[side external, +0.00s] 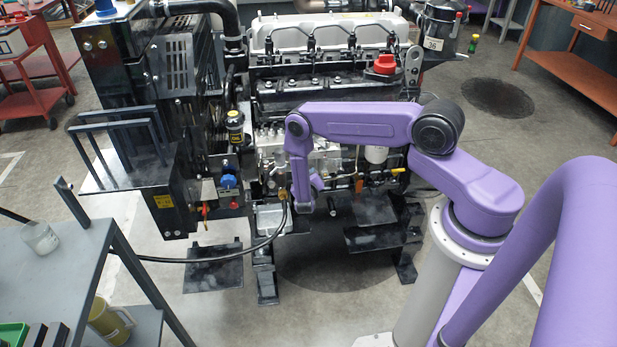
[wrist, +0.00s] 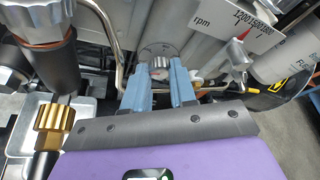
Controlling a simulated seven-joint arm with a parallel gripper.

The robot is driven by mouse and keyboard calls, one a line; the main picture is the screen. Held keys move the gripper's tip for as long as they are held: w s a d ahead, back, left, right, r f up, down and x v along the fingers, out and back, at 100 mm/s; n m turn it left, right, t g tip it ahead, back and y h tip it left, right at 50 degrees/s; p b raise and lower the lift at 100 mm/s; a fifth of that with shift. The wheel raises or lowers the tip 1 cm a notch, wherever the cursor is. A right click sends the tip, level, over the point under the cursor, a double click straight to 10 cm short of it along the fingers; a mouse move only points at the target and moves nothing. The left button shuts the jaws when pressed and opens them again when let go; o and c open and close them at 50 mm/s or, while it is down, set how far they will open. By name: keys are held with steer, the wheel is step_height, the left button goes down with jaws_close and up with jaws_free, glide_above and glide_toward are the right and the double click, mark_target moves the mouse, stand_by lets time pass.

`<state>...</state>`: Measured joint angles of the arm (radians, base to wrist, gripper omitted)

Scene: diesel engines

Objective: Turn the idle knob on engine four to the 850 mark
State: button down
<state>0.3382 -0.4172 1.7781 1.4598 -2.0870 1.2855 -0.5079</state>
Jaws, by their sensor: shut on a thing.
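The engine (side external: 325,35) stands in the middle of the side view, with a pale top cover and a black body. In the wrist view, my gripper (wrist: 160,72) has its two blue-grey fingers on either side of a small grey ribbed knob (wrist: 159,63) with a dark round collar behind it, and is shut on it. A white rpm scale plate (wrist: 262,22) is at the upper right, with a red pointer (wrist: 243,33) at its lower edge. The scale's figures are small and slanted; I cannot read the setting surely. In the side view my arm hides the knob.
A brass ribbed fitting (wrist: 52,118) and a dark cylinder (wrist: 48,62) are close on the left. A thin metal pipe (wrist: 112,40) runs just left of the fingers. A white filter (wrist: 284,58) is at right. A grey bench (side external: 60,262) stands at the left front.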

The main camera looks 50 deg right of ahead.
steer(key=m+y, duration=0.1)
steer(key=m, duration=0.1)
steer(key=m+t+y, duration=0.1)
steer(key=shift+s+d+r+m, duration=0.1)
steer(key=shift+r+m, duration=0.05)
steer(key=shift+m, duration=0.25)
steer(key=shift+t, duration=0.3)
steer(key=c, duration=0.9)
jaws_free()
steer(key=v, duration=1.7)
steer(key=shift+s+r, duration=0.2)
